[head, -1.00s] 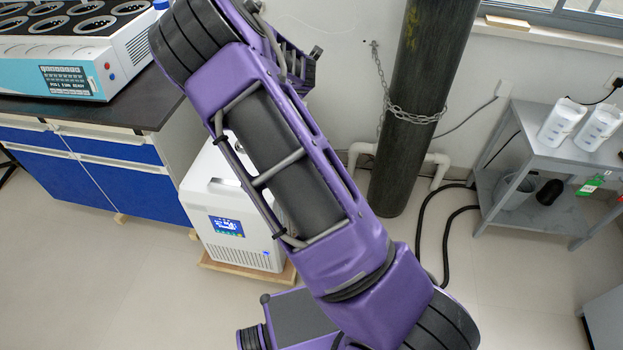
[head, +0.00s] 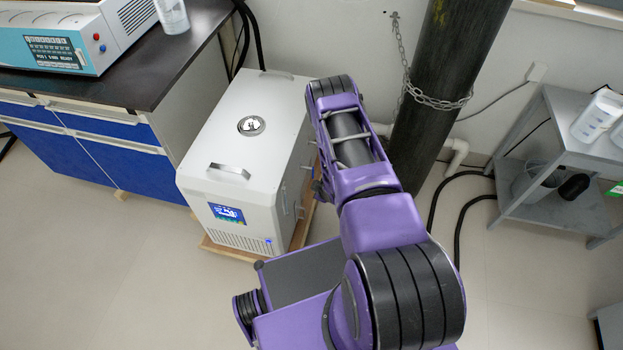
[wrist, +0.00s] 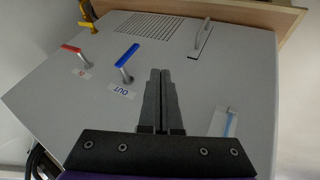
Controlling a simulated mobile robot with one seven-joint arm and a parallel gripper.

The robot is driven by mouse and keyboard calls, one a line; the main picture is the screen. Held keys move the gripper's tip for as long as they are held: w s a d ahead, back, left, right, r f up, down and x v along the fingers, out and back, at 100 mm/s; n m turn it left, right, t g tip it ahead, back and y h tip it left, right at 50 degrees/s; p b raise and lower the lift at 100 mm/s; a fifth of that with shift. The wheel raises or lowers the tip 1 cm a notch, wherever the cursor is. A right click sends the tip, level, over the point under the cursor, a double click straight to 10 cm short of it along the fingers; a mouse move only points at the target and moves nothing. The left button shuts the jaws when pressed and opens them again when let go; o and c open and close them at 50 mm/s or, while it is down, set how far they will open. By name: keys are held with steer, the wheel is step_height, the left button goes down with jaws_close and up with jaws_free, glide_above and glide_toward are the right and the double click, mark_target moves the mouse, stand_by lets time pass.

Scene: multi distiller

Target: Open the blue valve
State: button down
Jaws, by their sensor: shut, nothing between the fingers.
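The blue valve (wrist: 127,56) shows in the wrist view as a blue lever on a short metal stem, on the grey panel (wrist: 190,80) of a machine. An "OUT" label (wrist: 122,91) sits beside it. My gripper (wrist: 160,72) is shut and empty. In the picture its fingertips lie just right of and below the blue lever, apart from it. The white chiller box (head: 245,150) stands on the floor in the head view, with small fittings on its right side. My arm hides part of that side, and the gripper is not clearly visible there.
A red lever (wrist: 72,49) and a yellow fitting (wrist: 89,18) are left of the blue one. A handle (wrist: 202,38) and a vent (wrist: 145,26) are on the panel. In the head view, a dark gas cylinder (head: 445,90) and grey cart (head: 550,165) stand right.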

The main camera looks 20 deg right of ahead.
steer(key=w+d+f+b, duration=0.1)
steer(key=w+f+b, duration=0.2)
steer(key=w+f, duration=0.3)
steer(key=shift+w+d, duration=0.4)
steer(key=shift+w, duration=0.5)
steer(key=shift+a, duration=0.1)
steer(key=shift+f, duration=0.1)
